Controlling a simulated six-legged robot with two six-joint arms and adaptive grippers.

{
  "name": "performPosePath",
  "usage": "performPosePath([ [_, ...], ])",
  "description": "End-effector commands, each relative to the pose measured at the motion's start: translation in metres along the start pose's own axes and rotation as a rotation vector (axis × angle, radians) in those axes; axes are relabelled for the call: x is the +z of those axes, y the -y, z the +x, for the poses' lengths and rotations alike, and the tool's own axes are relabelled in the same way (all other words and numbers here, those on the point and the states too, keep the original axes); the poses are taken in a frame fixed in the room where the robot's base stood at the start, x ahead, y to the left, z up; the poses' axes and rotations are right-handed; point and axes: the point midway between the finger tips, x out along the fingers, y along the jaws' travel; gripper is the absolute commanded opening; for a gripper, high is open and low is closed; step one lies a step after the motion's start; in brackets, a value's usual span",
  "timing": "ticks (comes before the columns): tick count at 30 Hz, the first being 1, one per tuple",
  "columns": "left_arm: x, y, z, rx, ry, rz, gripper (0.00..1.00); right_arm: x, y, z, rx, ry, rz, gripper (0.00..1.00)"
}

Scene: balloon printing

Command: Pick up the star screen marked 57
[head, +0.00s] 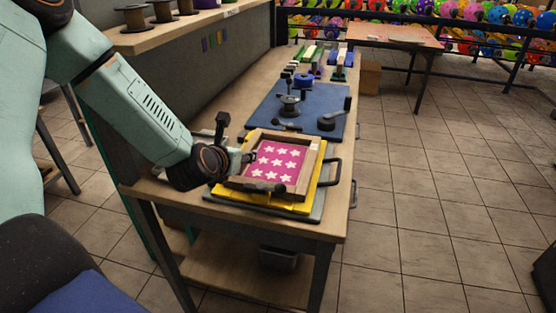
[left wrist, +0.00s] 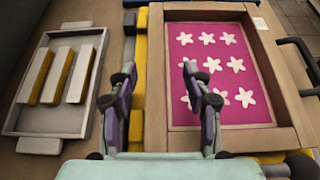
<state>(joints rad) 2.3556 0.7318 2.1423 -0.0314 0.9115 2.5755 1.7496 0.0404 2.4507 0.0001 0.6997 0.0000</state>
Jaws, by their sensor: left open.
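The star screen (head: 276,163) is a wooden frame around a magenta panel with several white stars. It lies on a yellow board (head: 308,207) at the near end of the workbench. I cannot read a number on it. My left gripper (head: 250,157) is at the frame's left side. In the left wrist view the star screen (left wrist: 222,70) fills the right half. There my left gripper (left wrist: 157,75) is open, with its fingers on either side of the frame's left rail (left wrist: 156,100). I cannot tell whether they touch it. My right gripper is not in view.
A grey tray (left wrist: 95,95) with several pale bars lies left of the screen. A blue mat (head: 270,115) with black tools (head: 327,122) lies behind it on the bench (head: 252,88). A black handle (head: 331,172) sticks out at the screen's right.

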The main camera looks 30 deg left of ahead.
Motion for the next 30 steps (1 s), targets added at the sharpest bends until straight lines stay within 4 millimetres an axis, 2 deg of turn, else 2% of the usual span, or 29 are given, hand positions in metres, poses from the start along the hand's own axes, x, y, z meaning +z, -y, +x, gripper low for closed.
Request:
performPosePath([
  [9,0.000,-0.004,0.041,0.001,0.000,0.003,0.50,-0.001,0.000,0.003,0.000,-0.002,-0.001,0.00],
  [19,0.002,-0.004,0.048,0.001,0.001,-0.001,0.50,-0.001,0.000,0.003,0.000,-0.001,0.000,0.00],
  [30,0.002,-0.004,0.048,0.001,0.001,-0.001,0.19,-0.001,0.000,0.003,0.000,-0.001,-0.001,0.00],
])
